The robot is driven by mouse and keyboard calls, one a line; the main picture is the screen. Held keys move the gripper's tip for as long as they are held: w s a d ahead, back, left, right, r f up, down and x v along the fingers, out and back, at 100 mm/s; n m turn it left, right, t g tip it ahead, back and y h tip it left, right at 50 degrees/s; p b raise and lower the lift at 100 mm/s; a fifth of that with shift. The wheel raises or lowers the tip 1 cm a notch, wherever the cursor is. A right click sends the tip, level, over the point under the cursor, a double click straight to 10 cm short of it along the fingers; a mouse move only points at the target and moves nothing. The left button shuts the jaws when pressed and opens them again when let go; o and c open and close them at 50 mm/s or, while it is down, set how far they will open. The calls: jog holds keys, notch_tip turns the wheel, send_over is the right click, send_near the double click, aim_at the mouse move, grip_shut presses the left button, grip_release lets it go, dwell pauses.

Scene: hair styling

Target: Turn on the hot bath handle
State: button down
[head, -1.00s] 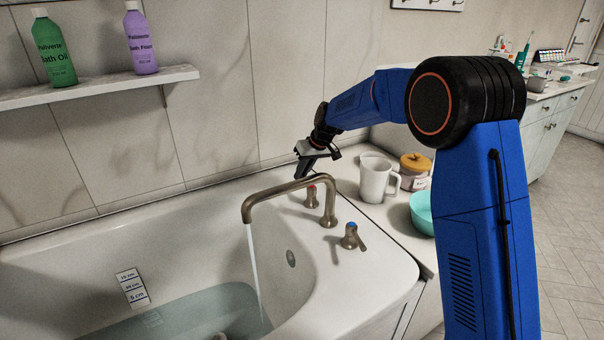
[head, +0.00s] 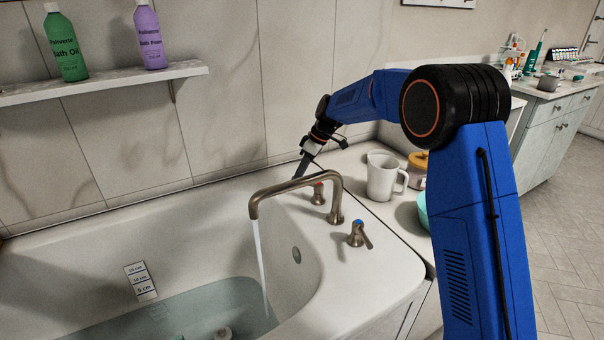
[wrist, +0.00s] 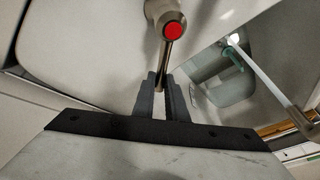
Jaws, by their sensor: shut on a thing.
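The hot bath handle is a bronze tap handle with a red cap, behind the spout in the head view (head: 318,193) and at the top middle of the wrist view (wrist: 172,31). Its thin lever points down between my fingers there. My gripper (wrist: 163,88) is shut on the lever's end; in the head view (head: 303,166) it reaches down behind the spout, its tips partly hard to see. Water runs from the curved bronze spout (head: 290,188) into the bathtub (head: 110,245).
The blue-capped cold handle (head: 358,235) stands in front of the spout's base. A white pitcher (head: 381,178), an amber-lidded jar (head: 418,168) and a turquoise bowl (head: 422,212) sit on the counter at the right. A wall shelf (head: 110,84) holds two bottles.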

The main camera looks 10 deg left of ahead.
jog(key=s+n, duration=0.1)
jog(key=s+n+g, duration=0.1)
jog(key=n, duration=0.1)
jog(key=shift+s+a+n+h, duration=0.15)
jog(key=shift+n+h, duration=0.15)
jog(key=shift+s+d+n+g+h, duration=0.1)
jog(key=shift+s+n+g+h, duration=0.1)
jog(key=shift+s+n+g, duration=0.4)
jog(key=shift+s+d+n+g+h, duration=0.1)
jog(key=shift+s+n+h, duration=0.2)
jog(key=shift+n, duration=0.6)
jog(key=shift+s, duration=0.1)
jog(key=c, duration=1.8)
grip_release()
jog(key=shift+o, duration=0.2)
jog(key=v, duration=1.7)
jog(key=shift+d, duration=0.2)
